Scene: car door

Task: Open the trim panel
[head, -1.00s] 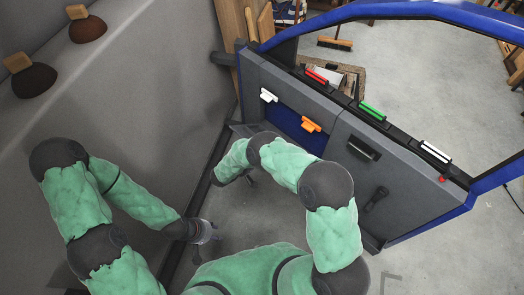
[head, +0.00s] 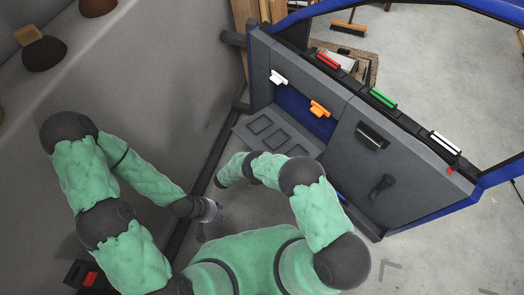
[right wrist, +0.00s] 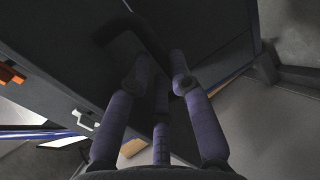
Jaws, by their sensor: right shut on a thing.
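The trim panel (head: 272,130) is a dark grey flap with rectangular recesses on the car door (head: 370,140). It hangs tilted outward from below a blue opening (head: 298,103). In the right wrist view, the fingers of my right gripper (right wrist: 162,62) close on a dark handle (right wrist: 118,27) on a dark panel face. In the head view this gripper is hidden beyond my right forearm. My left gripper (head: 212,211) hangs low beside the wall, away from the door. Its fingers are too small to read.
White (head: 278,78) and orange (head: 319,109) clips sit near the opening. Red, green and white pieces lie along the door's top edge. A black crank handle (head: 381,186) sticks out at the right. The grey wall (head: 160,80) bounds the left. Open floor lies between.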

